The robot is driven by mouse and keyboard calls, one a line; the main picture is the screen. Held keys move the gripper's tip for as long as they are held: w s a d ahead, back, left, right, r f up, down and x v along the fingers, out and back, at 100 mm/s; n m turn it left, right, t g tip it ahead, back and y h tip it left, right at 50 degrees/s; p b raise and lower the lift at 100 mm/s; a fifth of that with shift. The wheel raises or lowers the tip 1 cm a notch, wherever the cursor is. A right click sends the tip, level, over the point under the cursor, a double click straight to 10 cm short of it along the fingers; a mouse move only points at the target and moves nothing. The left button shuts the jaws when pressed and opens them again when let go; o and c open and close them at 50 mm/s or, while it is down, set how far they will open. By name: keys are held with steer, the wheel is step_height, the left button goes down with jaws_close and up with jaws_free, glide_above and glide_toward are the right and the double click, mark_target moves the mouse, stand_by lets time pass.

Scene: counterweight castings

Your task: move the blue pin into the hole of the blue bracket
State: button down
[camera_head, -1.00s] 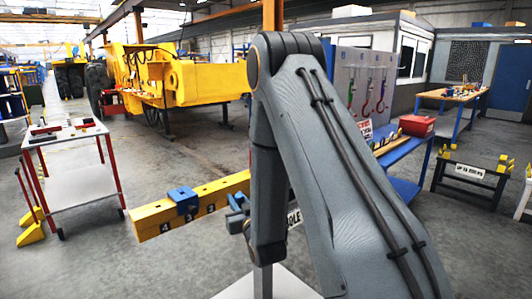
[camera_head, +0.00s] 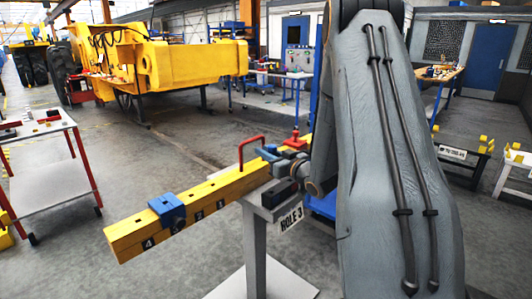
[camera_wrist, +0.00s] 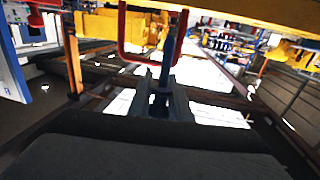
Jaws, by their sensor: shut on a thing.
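The blue bracket (camera_head: 168,209) sits on the yellow beam (camera_head: 217,186) near its left end, close to the number 4. My gripper (camera_head: 272,158) is at the right end of the beam, beside the red handle, well to the right of the bracket. In the wrist view my gripper (camera_wrist: 162,95) is shut on the slim blue pin (camera_wrist: 176,42), which sticks out ahead of the jaws toward the beam (camera_wrist: 235,12). The bracket's hole cannot be made out, and the bracket is not identifiable in the wrist view.
A red U-shaped handle (camera_head: 249,147) rises by the beam's right end; it shows close to the pin in the wrist view (camera_wrist: 122,35). A grey stand (camera_head: 254,240) with a HOLE 3 sign (camera_head: 291,217) supports the beam. A white-topped cart (camera_head: 45,160) stands left. Floor before the beam is clear.

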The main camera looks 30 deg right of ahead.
step_height(320, 180, up, 6)
steer(key=p, duration=0.3)
steer(key=shift+r+p, duration=0.15)
steer(key=shift+p, duration=0.15)
steer(key=shift+a, duration=0.1)
stand_by(1.1)
